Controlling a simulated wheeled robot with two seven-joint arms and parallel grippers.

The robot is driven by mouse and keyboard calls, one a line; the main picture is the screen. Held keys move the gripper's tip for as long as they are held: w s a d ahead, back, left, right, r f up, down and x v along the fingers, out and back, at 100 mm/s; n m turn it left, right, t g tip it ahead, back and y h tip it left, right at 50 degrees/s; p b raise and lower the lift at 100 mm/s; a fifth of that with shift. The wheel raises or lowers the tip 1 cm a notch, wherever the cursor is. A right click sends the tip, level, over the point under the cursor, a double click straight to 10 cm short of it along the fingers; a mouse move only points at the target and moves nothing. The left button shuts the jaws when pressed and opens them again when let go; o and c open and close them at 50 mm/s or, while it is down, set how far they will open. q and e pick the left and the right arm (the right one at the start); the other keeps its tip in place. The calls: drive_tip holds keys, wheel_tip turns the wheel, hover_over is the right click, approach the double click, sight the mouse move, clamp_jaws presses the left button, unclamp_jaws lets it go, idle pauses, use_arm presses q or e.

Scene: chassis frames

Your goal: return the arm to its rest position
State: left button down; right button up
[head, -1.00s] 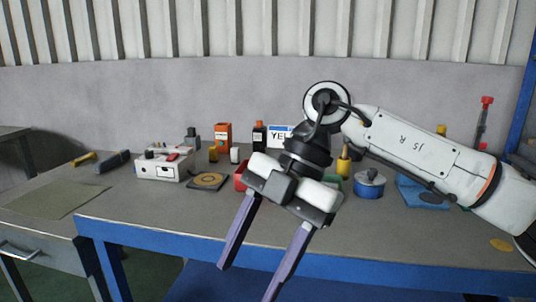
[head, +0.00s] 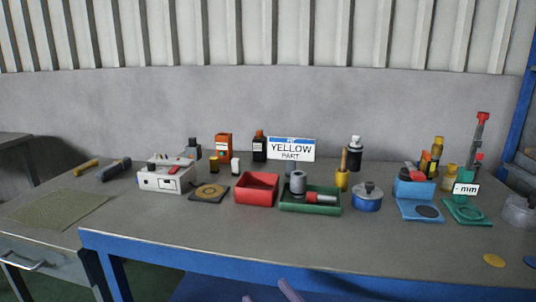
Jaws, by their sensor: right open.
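Only the two purple finger ends of my right gripper (head: 265,291) show, at the bottom edge of the head view, left of its right-hand half's middle. They stand apart with nothing visible between them. The gripper is in front of the workbench (head: 330,245) and low in the picture, near the blue front edge of the bench. The rest of my right arm is out of the picture. My left gripper is not in view.
On the bench stand a red bin (head: 256,190), a green tray (head: 310,207) with grey and red parts, a blue pot (head: 367,197), a white box (head: 165,178) and a sign reading YELLOW PART (head: 291,149). The bench front is mostly clear.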

drive_tip(key=s+d+f+m+g+h, duration=0.1)
drive_tip(key=s+d+f+g+h, duration=0.1)
drive_tip(key=s+f, duration=0.4)
drive_tip(key=s+d+f+m+g+h+p, duration=0.1)
drive_tip(key=s+d+f+g+h, duration=0.2)
drive_tip(key=s+d+f, duration=0.4)
drive_tip(key=s+d+f+m+g+h, duration=0.1)
drive_tip(key=s+d+f, duration=0.4)
drive_tip(key=f, duration=0.7)
drive_tip(key=s+g+h, duration=0.1)
drive_tip(key=h, duration=0.1)
drive_tip(key=shift+s+d+f+m+g+h, duration=0.15)
drive_tip(key=shift+s+f+m+g+h, duration=0.1)
drive_tip(key=shift+s+m+g+h, duration=0.15)
